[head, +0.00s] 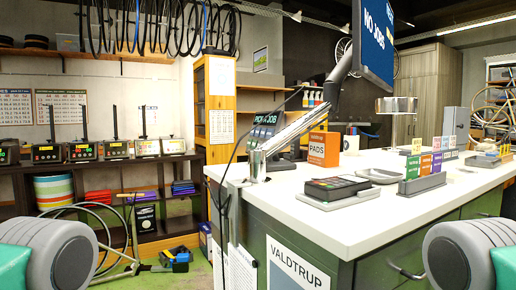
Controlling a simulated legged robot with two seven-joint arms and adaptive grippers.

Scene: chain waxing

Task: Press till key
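A dark keypad device (338,186) with small coloured keys lies on a grey base near the front edge of the white counter. It looks like the till, but its single keys are too small to read. A small screen reading "PICK A JOB" (266,124) stands behind it at the counter's left end. A large dark screen reading "NO JOBS" (376,35) hangs above on an arm. Neither of my grippers is in view; only grey and teal parts of my own arms show at the lower left and lower right corners.
The white counter (300,212) stands ahead, right of centre, with a green front. An orange "PADS" box (323,149), a grey tray (378,176) and a holder with coloured cards (422,184) stand on it. A bicycle wheel (112,235) leans at left. Green floor shows between shelf and counter.

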